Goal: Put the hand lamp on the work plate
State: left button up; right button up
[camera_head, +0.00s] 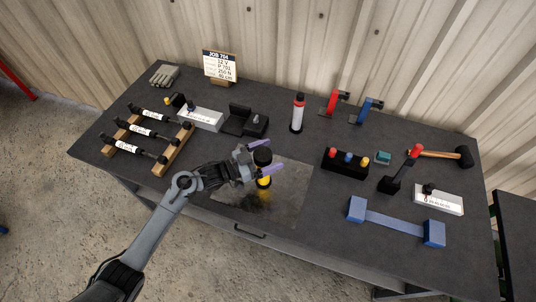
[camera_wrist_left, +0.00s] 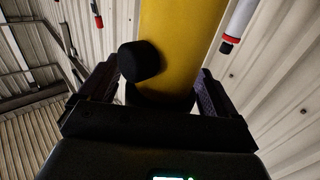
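The hand lamp (camera_head: 265,182) has a yellow body and a black head. It is upright over the shiny work plate (camera_head: 293,205), its lower end at or very near the surface. I cannot tell for sure whether it touches. My left gripper (camera_head: 264,159) has its purple-tipped fingers on either side of the lamp near its head. In the left wrist view the yellow body (camera_wrist_left: 182,45) with a black knob is between the fingers, and a narrow gap shows beside the left finger, so the gripper looks open around it. My right gripper is not in view.
Behind the plate are a black block-shaped fixture (camera_head: 240,121) and a white-and-red tube (camera_head: 297,114). To the right are a black holder (camera_head: 345,164) and a blue-ended bar (camera_head: 395,222). Left is a wooden rack (camera_head: 172,150) with several black-and-white cylinders. The plate's front part is clear.

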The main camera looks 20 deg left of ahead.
pick_arm(q)
jog(key=shift+r, duration=0.25)
jog(key=shift+s+a+f, duration=0.15)
jog(key=shift+s+a, duration=0.05)
jog(key=shift+a, duration=0.05)
jog(key=v, duration=1.1)
jog(key=s+d+f+n+g+y, duration=0.1)
jog(key=s+d+f+n+y, duration=0.2)
jog(key=s+f+y, duration=0.4)
jog(key=s+r+n+g+y, duration=0.1)
jog(key=s+n+g+y, duration=0.3)
jog(key=s, duration=1.4)
jog(key=g+y, duration=0.1)
jog(key=g, duration=0.3)
jog(key=shift+r+y, duration=0.25)
jog(key=shift+y, duration=0.05)
